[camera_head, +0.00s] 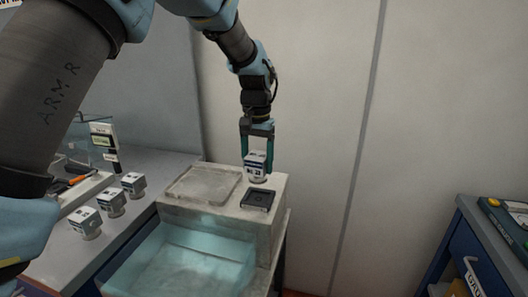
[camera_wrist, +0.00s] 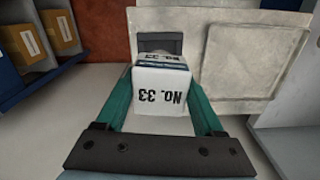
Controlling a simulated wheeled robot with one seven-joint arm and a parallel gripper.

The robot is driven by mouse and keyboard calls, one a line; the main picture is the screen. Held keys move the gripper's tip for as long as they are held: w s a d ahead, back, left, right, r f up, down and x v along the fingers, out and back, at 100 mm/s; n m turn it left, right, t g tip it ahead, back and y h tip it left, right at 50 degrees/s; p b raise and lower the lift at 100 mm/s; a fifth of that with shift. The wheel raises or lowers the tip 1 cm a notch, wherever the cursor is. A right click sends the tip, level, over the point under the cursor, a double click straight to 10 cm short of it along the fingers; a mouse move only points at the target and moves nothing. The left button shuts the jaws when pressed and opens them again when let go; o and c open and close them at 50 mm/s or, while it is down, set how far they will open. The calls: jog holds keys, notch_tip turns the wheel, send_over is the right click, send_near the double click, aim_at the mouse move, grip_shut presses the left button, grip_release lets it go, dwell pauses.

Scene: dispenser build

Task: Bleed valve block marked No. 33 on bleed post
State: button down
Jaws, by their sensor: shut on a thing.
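The valve block marked No. 33 (camera_wrist: 160,92) is white with a dark blue band, and its label reads upside down in the wrist view. My gripper (camera_wrist: 160,112) is shut on it, with a green finger on each side. In the head view the block (camera_head: 256,163) hangs between the fingers of my gripper (camera_head: 257,165), at the back of the pale stand. A dark square pad (camera_head: 258,200) on the stand top lies just in front of it; it also shows beyond the block in the wrist view (camera_wrist: 160,42). I cannot tell whether this pad is the bleed post, or whether the block touches the stand.
Several similar blocks (camera_head: 111,201) stand on the grey counter at left. The stand has a shallow square recess (camera_head: 204,184) and a translucent basin (camera_head: 184,262) in front. A blue drawer cabinet (camera_head: 478,250) is at right. Cardboard boxes (camera_wrist: 24,45) sit on a shelf.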

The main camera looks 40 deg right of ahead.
aim_at(258, 178)
jog(key=shift+w+d+f, duration=0.1)
jog(key=shift+w+d, duration=0.1)
jog(key=shift+d, duration=0.05)
notch_tip(258, 178, down, 5)
jog(key=b, duration=0.4)
jog(key=shift+f, duration=0.25)
jog(key=shift+a, duration=0.1)
dwell(1.2)
jog(key=shift+f, duration=0.55)
dwell(0.4)
jog(key=shift+c, duration=1.4)
grip_release()
jog(key=shift+s, duration=0.1)
